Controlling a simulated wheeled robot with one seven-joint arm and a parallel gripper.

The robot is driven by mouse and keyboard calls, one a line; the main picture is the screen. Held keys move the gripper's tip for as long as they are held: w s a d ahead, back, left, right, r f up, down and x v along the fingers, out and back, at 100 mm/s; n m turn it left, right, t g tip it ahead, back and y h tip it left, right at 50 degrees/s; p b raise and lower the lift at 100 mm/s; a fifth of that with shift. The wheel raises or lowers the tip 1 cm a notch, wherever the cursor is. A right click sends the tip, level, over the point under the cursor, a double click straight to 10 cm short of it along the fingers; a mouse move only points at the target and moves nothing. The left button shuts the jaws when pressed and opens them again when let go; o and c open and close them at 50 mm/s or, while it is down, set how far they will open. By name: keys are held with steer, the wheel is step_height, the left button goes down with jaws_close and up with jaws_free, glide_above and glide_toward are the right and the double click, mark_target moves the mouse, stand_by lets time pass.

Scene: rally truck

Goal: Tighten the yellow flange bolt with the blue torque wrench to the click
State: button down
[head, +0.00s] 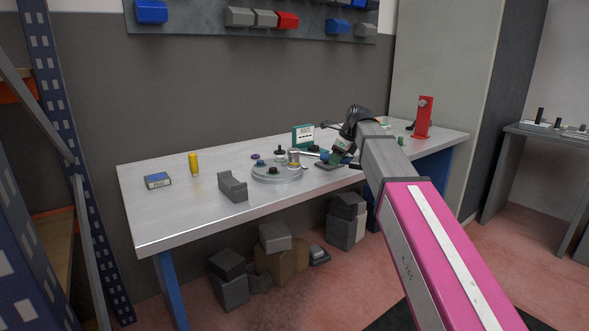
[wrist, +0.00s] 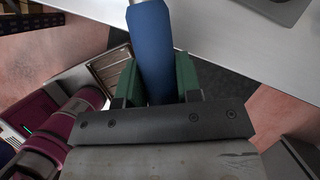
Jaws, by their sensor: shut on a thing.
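My gripper (wrist: 157,80) is shut on the blue handle of the torque wrench (wrist: 150,35), between its green fingers. In the head view my gripper (head: 340,156) is over the right-middle of the bench, and a thin grey wrench shaft (head: 310,153) runs left from it to the flange. The round grey flange (head: 277,178) lies on the bench with several coloured bolts. A silver and yellowish upright piece (head: 293,158) stands at its right side, at the shaft's end. I cannot tell whether the wrench sits on the yellow bolt, which is too small to make out.
A blue rack (head: 65,150) stands at left. The bench's front left is clear.

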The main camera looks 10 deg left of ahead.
steer(key=shift+s+a+m+t, duration=0.2)
steer(key=shift+s+m, duration=0.25)
steer(key=shift+s, duration=0.2)
steer(key=shift+s+a+m+t, duration=0.1)
steer(key=shift+s+a+m, duration=0.1)
steer(key=shift+s+m, duration=0.35)
stand_by(0.5)
steer(key=shift+s+a+m+t, duration=0.2)
steer(key=shift+s+a+m, duration=0.2)
steer(key=shift+s, duration=0.25)
steer(key=shift+s+a+m+t, duration=0.25)
steer(key=shift+s+m, duration=0.15)
steer(key=shift+s, duration=0.2)
stand_by(0.8)
steer(key=shift+s+a+m+t+h, duration=0.2)
steer(key=shift+s+a+m+h, duration=0.1)
steer(key=shift+s+a+m, duration=0.55)
steer(key=shift+s+a+m+t+h, duration=0.15)
steer(key=shift+s+a+m+h, duration=0.15)
steer(key=shift+s+a+m, duration=0.45)
stand_by(2.1)
steer(key=shift+d+n, duration=0.3)
steer(key=shift+d, duration=0.15)
